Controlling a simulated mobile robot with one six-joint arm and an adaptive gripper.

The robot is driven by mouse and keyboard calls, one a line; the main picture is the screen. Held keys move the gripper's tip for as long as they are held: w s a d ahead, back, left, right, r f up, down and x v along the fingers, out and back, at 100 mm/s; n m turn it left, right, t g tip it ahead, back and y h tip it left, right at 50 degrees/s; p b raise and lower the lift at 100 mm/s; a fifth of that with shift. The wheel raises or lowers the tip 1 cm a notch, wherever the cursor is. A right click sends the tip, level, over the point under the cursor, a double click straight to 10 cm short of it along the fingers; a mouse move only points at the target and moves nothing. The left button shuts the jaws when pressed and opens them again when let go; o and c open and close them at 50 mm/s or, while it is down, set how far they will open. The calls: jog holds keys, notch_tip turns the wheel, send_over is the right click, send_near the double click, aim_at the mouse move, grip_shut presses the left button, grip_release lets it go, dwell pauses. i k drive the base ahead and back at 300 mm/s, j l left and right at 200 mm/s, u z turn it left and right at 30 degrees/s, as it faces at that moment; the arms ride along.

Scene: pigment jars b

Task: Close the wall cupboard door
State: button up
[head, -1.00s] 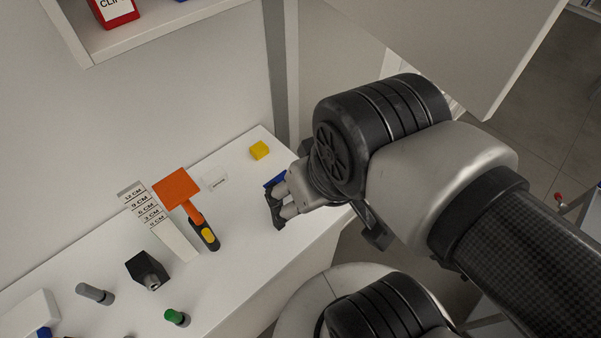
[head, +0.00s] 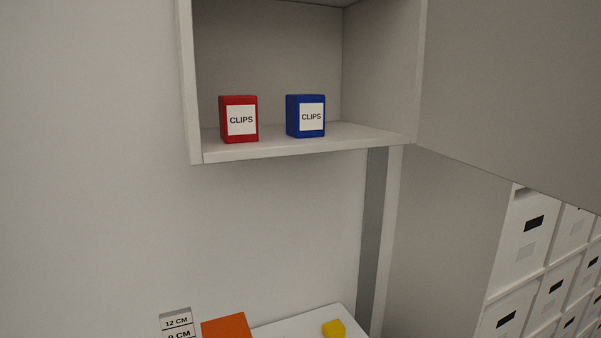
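The wall cupboard (head: 300,147) hangs on the wall at the top middle of the head view, with its front open. Its door (head: 520,90) is hinged on the right side and stands swung wide open, reaching out toward the right edge of the picture. A red box (head: 239,119) and a blue box (head: 305,116), both labelled CLIPS, stand upright side by side on the cupboard floor, inside its front edge. The door's free edge is out of the picture. My gripper and arm are not in this view.
Below is a white work surface (head: 300,324) with a yellow block (head: 333,329), an orange piece (head: 226,326) and a height gauge (head: 178,322) marked in CM. White storage boxes (head: 530,235) fill shelves at the right.

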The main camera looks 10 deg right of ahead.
aim_at(511, 91)
jog(key=l+u, duration=0.2)
jog(key=l, duration=0.2)
jog(key=l+u, duration=0.2)
jog(key=l, duration=0.2)
jog(key=k+l+u, duration=0.2)
jog(key=l, duration=0.2)
jog(key=l+u, duration=0.25)
jog(key=k+l+u, duration=0.2)
jog(key=l, duration=0.25)
